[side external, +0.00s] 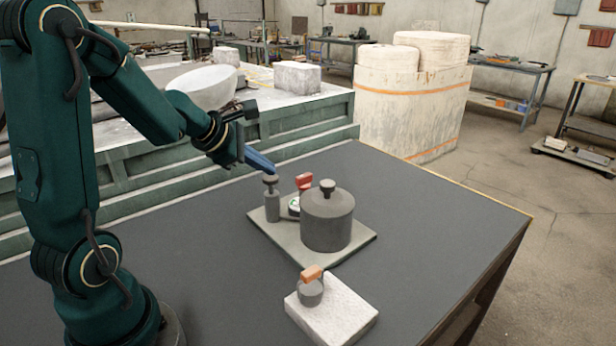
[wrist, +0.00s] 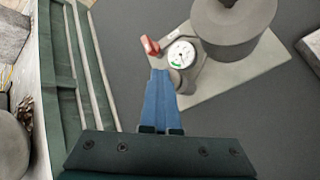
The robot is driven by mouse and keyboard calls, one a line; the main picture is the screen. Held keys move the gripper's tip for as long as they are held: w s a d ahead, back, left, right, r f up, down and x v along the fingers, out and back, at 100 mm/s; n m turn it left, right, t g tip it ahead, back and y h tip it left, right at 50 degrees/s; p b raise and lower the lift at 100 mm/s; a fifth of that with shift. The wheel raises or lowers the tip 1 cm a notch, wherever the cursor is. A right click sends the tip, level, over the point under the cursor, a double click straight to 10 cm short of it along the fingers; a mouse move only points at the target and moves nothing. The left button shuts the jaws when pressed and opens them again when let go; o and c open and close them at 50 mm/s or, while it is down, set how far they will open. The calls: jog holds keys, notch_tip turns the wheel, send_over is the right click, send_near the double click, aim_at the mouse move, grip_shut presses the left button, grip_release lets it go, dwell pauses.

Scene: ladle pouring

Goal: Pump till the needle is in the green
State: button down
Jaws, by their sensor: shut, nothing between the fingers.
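A small grey pump (side external: 272,205) with a round knob (side external: 270,180) stands upright at the left of a grey base plate (side external: 350,252). A white dial gauge (side external: 293,206) sits beside it, partly hidden by a large grey tank (side external: 327,222). In the wrist view the gauge (wrist: 181,54) faces me with a green band low on its dial; the needle is too small to read surely. A red lever (side external: 304,181) is behind the gauge. My gripper (side external: 272,171) is shut and empty, its blue fingers just above the pump knob; I cannot tell whether they touch. The fingers partly hide the pump in the wrist view.
A pale block (side external: 345,312) bearing a small grey pot with an orange handle (side external: 311,273) lies at the front of the dark table (side external: 430,225). The right side of the table is clear. A green stepped bench (side external: 310,125) stands behind.

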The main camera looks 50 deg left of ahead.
aim_at(265, 178)
jog(key=shift+f, duration=0.9)
dwell(0.5)
jog(key=shift+r, duration=2.25)
jog(key=shift+a+r, duration=0.1)
jog(key=shift+r, duration=2.45)
